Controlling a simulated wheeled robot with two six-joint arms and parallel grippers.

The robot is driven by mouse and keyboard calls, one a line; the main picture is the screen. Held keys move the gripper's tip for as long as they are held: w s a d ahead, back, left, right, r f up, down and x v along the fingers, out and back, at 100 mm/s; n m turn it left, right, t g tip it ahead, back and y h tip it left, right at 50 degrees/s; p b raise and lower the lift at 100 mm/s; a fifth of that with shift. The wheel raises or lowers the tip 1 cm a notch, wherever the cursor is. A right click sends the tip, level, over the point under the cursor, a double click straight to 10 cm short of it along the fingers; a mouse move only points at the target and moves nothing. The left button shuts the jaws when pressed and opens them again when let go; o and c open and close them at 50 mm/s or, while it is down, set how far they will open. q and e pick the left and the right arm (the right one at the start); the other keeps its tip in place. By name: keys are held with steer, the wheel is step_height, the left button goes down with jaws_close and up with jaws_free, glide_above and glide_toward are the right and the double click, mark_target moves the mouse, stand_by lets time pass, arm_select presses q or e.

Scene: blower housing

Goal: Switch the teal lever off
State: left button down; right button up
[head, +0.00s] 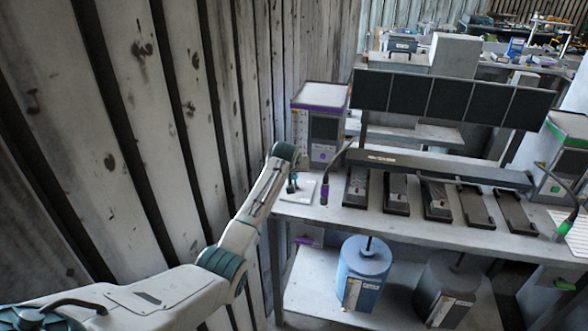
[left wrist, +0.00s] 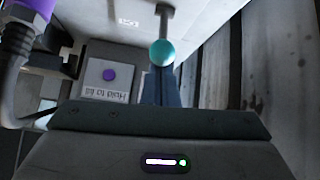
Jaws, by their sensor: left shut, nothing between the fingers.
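The teal lever shows in the left wrist view as a round teal knob (left wrist: 162,53) on a grey stem that runs up to a pale base plate (left wrist: 205,22) with small dark markings. In the head view the white plate (head: 305,193) lies at the left end of the workbench; the lever there is too small and covered to make out. My left gripper (head: 292,185) is over this plate, pointing down. In the left wrist view its shut fingers (left wrist: 160,88) end right at the knob, with nothing between them. I cannot tell whether they touch it. My right gripper is not in view.
A purple-topped box (head: 321,97) stands behind the plate. A purple-tipped hose (head: 325,190) is close on its right. Several black trays (head: 397,193) line the bench (head: 400,222). A plank wall (head: 235,90) is close on the left.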

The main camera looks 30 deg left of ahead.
arm_select(q)
steer(key=shift+s+d+f+t, duration=0.1)
steer(key=shift+s+f+t, duration=0.1)
steer(key=shift+s+t, duration=0.3)
steer(key=shift+s+d+f+t, duration=0.15)
steer(key=shift+s+t, duration=0.1)
steer(key=shift+t, duration=0.35)
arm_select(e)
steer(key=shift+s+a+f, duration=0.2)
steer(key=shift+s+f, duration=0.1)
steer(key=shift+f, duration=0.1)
arm_select(q)
steer(key=shift+s+b, duration=0.1)
steer(key=shift+b, duration=0.2)
steer(key=shift+r, duration=0.1)
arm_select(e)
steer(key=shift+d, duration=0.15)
